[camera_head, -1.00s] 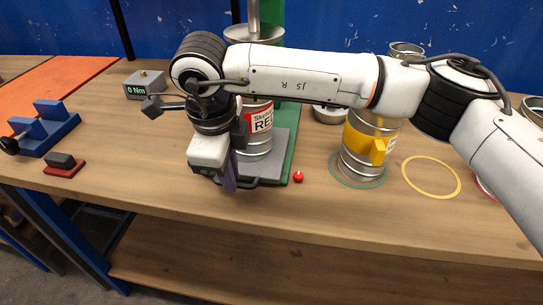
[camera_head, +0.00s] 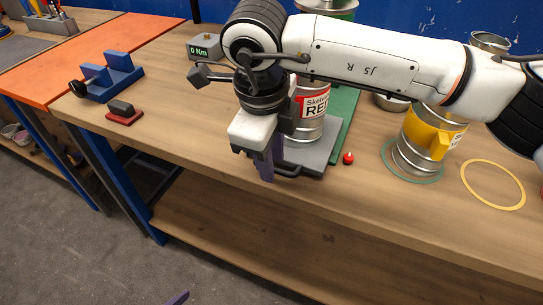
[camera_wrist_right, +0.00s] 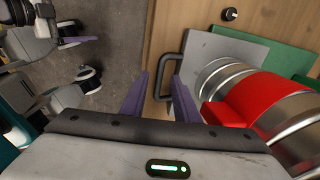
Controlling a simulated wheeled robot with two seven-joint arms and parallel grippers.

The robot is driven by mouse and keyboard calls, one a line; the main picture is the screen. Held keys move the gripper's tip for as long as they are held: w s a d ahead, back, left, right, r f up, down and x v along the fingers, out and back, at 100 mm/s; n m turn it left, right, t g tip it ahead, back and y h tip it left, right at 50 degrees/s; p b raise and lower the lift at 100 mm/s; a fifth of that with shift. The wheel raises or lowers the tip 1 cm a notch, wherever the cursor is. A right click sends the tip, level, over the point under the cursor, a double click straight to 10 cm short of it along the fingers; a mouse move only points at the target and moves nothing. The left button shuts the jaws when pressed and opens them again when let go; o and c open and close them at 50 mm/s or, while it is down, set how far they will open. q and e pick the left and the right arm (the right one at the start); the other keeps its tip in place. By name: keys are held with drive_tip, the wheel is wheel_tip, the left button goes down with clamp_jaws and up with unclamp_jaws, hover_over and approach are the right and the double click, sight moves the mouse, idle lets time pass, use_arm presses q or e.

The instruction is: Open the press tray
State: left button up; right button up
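The press tray (camera_head: 318,156) is a flat grey plate with a dark bar handle (camera_wrist_right: 160,73) on its front edge. A metal duct piece with a red label (camera_head: 313,105) stands on it. My right gripper (camera_head: 266,172) points down at the tray's front edge. In the right wrist view its two purple fingers (camera_wrist_right: 160,90) are apart, and the handle's bar shows between their tips. Contact with the handle cannot be told. A purple tip of my left gripper (camera_head: 178,298) shows at the bottom edge of the head view, away from the bench; its opening is unclear.
A green base (camera_head: 344,125) lies under the tray, with a red ball (camera_head: 348,158) to its right. A yellow-banded duct (camera_head: 425,135) and a yellow ring (camera_head: 492,184) are farther right. A blue fixture (camera_head: 110,77) and a red-based block (camera_head: 123,113) are left. The bench's front strip is clear.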

wheel_tip(320, 180, up, 10)
drive_tip(key=s, duration=0.1)
drive_tip(key=shift+s+a+b, duration=0.35)
drive_tip(key=shift+s+b, duration=0.05)
